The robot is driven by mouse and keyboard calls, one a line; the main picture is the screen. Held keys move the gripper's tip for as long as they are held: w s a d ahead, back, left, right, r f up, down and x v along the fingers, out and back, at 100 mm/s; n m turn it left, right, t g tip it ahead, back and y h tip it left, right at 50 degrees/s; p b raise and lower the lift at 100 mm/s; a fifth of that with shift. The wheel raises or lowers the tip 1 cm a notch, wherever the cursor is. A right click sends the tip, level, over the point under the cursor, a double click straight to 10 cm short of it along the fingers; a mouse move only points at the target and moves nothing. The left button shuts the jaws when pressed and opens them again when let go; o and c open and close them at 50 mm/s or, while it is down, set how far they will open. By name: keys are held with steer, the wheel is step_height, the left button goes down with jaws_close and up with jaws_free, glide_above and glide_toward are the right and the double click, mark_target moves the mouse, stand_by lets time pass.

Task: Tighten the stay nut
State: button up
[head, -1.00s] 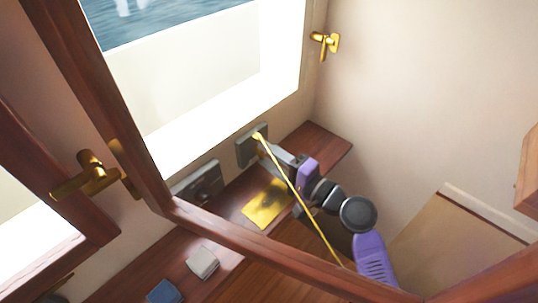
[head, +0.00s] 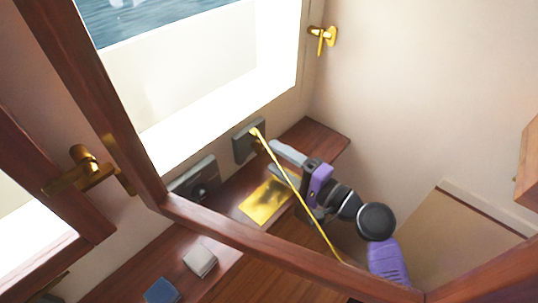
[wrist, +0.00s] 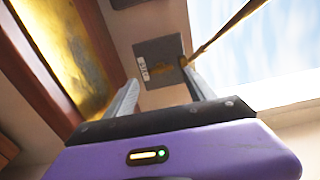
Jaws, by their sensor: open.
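A thin brass stay rod (head: 296,190) slants from the window frame to a dark grey wall plate (head: 241,147). A small brass fitting (head: 257,144), apparently the stay nut, sits on this plate at the rod's end, partly hidden by the rod. My gripper (head: 275,153) is just right of it, open and empty, apart from the fitting as far as I can tell. In the wrist view the plate (wrist: 148,48) appears beyond and between my two grey fingers.
The wooden window frame (head: 235,234) crosses in front of my arm. A second dark fitting (head: 195,180) is on the wall at left. A gold plate (head: 266,203), a pale block (head: 200,261) and a blue block (head: 162,291) lie on the wooden ledge (head: 318,139).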

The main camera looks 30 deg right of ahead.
steer(key=shift+b+v, duration=0.35)
steer(key=shift+v, duration=1.65)
steer(key=d+h, duration=0.2)
steer(key=d+t+h, duration=0.1)
steer(key=shift+w+d+r+n, duration=0.3)
steer(key=shift+w+d+n, duration=0.05)
steer(key=shift+n, duration=0.05)
steer(key=s+a+f+n+g+h, duration=0.1)
steer(key=s+n, duration=0.3)
steer(key=s, duration=0.7)
steer(key=s+a+f+n+h, duration=0.1)
steer(key=s+a+n, duration=0.3)
steer(key=s, duration=0.7)
steer(key=s+a+f+n+g+h, duration=0.1)
steer(key=s+n, duration=0.3)
steer(key=s, duration=0.6)
steer(key=shift+s+a+f+n+g+h, duration=0.3)
steer(key=shift+s+a+n+h, duration=0.1)
steer(key=shift+a, duration=0.35)
